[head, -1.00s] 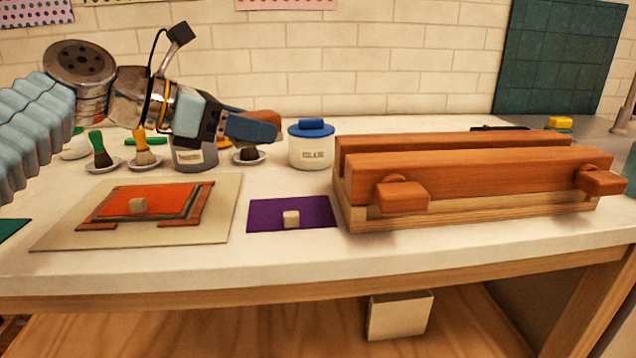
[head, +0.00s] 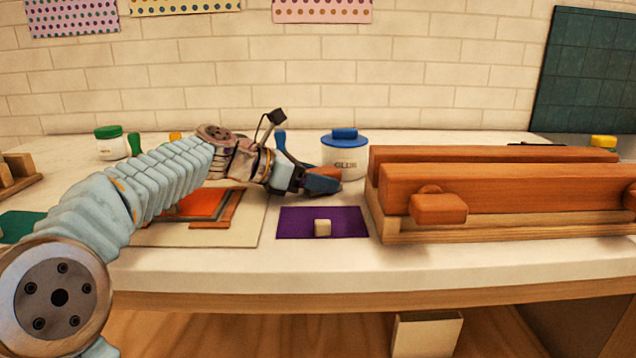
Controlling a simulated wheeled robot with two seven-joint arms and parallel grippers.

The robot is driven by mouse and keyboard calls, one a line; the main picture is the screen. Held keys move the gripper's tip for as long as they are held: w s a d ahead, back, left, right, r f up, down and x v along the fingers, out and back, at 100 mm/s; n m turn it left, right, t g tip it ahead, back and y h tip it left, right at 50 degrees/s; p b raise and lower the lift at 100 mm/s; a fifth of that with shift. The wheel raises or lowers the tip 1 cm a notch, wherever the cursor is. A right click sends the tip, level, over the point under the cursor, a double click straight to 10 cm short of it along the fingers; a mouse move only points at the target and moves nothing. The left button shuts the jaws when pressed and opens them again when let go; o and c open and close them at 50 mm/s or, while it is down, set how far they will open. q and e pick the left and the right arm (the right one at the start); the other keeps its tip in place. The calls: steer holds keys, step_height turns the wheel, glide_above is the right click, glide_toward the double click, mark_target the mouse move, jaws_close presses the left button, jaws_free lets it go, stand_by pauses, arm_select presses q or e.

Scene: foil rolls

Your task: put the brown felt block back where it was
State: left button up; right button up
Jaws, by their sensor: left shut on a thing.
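My left gripper (head: 322,182) is low over the bench, just behind the purple sheet and in front of the glue jar. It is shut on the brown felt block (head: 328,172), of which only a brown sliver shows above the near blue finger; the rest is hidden. I cannot tell whether the block touches the bench. My right gripper is not in view.
The purple sheet (head: 292,222) bears a small beige cube (head: 322,228). The glue jar (head: 345,160) with a blue lid stands close behind the gripper. A long wooden press (head: 490,190) fills the right. My left arm covers part of a board (head: 160,236) with orange sheets.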

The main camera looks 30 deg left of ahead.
arm_select(q)
steer(key=shift+f, duration=0.2)
steer(key=o, duration=1.1)
steer(key=shift+c, duration=0.2)
steer(key=shift+r, duration=0.1)
steer(key=shift+s+a+r, duration=0.15)
steer(key=v, duration=1.1)
steer(key=shift+s+a+r+p, duration=0.1)
steer(key=shift+s+r+p, duration=0.05)
steer(key=shift+s+p, duration=0.15)
